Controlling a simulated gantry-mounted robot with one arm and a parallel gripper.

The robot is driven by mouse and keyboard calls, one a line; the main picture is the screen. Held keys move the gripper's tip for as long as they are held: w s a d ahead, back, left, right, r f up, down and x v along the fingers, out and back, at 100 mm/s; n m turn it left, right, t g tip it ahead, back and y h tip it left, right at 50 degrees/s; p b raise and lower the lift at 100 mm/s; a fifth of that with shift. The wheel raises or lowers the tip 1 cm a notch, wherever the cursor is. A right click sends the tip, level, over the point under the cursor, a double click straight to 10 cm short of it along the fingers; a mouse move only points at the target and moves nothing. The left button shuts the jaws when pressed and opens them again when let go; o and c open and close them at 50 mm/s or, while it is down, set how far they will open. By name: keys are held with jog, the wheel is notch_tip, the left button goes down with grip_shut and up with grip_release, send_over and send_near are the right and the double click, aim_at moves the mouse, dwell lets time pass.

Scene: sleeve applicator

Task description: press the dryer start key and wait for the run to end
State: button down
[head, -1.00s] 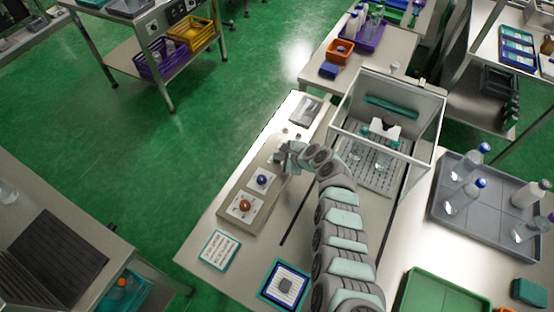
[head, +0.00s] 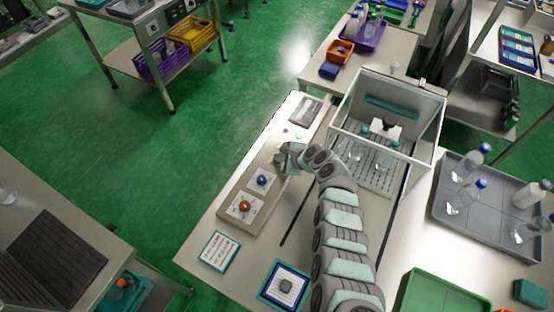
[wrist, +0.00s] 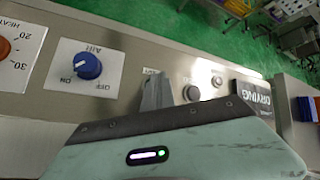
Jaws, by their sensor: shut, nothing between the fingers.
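The dryer's control panel (head: 226,217) is a long metal strip along the left side of the bench. In the wrist view it has an orange HEAT knob (wrist: 4,47), a blue AIR knob (wrist: 87,65) with ON and OFF marks, a round grey button (wrist: 191,93), a small round fitting (wrist: 217,80) and a dark display reading DRYING (wrist: 257,101). My gripper (wrist: 155,90) is shut and empty over the panel, between the blue knob and the grey button. It also shows in the head view (head: 279,158). A small label beside my fingers is unreadable; the start key cannot be identified for certain.
A clear-walled box (head: 386,85) with a slotted floor stands right of the panel. A grey tray (head: 440,215) with several bottles and a green tray (head: 432,300) lie further right. A notice card (head: 219,251) and a blue-edged mat (head: 268,291) lie in front.

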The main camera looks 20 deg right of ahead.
jog(key=shift+r+p, duration=0.6)
jog(key=shift+r, duration=0.1)
notch_tip(320, 180, up, 5)
jog(key=p, duration=0.5)
jog(key=shift+r, duration=0.1)
dwell(0.5)
